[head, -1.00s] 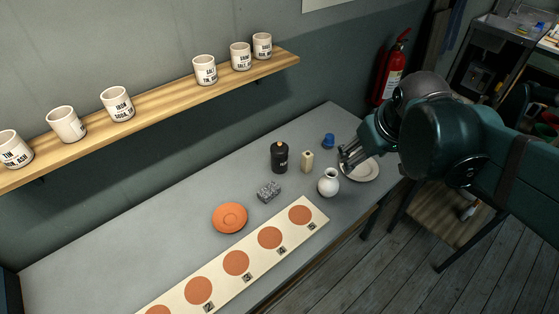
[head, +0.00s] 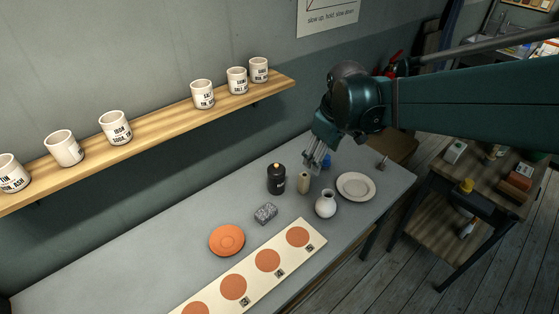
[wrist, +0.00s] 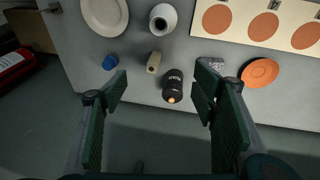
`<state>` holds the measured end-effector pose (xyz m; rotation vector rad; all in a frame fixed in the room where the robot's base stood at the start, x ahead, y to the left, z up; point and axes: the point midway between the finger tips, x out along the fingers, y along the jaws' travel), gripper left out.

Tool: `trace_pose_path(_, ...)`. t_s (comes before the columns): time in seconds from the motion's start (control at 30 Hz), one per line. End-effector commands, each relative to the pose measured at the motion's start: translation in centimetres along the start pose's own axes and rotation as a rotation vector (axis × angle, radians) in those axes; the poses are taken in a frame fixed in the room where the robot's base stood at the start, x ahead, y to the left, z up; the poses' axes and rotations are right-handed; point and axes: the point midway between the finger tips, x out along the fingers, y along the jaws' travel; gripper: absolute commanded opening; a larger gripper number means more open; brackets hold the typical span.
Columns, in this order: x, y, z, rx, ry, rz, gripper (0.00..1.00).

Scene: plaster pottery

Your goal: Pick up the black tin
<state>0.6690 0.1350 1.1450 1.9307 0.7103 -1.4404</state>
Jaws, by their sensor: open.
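The black tin (head: 276,180) stands on the grey table, with an orange-tan knob on top and pale lettering on its side. In the wrist view the black tin (wrist: 173,88) lies between the two fingers' directions, well beyond their tips. My gripper (head: 316,158) is open and empty above the table, to the right of the tin and higher than it. In the wrist view my gripper (wrist: 160,82) shows both fingers wide apart with nothing between them.
Close to the tin are a beige block (head: 303,183), a blue object (head: 327,161), a white vase (head: 325,203) and a grey speckled block (head: 265,213). A white plate (head: 355,186), orange dish (head: 227,240) and numbered strip (head: 253,268) lie around. A cup shelf (head: 160,122) runs above.

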Motion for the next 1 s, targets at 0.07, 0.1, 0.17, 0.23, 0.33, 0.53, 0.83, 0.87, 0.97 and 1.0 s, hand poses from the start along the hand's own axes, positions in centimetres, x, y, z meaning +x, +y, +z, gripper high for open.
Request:
trace_pose_path(0.07,1.0,0.1,-1.2,-0.034,-0.009,-0.010,0.59)
trace_pose_path(0.1,1.4,0.1,-1.7,-0.053,-0.015,-0.016,0.59)
trace_pose_path(0.17,2.2,0.1,-2.5,-0.081,-0.023,-0.025,0.59)
trace_pose_path(0.23,3.1,0.1,-3.5,-0.112,-0.031,-0.034,0.59)
trace_pose_path(0.33,4.4,0.0,-4.7,-0.157,-0.044,-0.049,0.59)
trace_pose_path(0.53,7.3,-0.3,-7.2,-0.250,-0.067,-0.079,0.59)
trace_pose_path(0.83,11.9,-1.2,-10.7,-0.386,-0.100,-0.127,0.59)
trace_pose_path(0.87,12.4,-1.3,-11.1,-0.399,-0.103,-0.132,0.59)
trace_pose_path(0.97,14.1,-1.7,-12.1,-0.445,-0.114,-0.148,0.59)
trace_pose_path(1.0,14.8,-1.9,-12.5,-0.464,-0.118,-0.155,0.59)
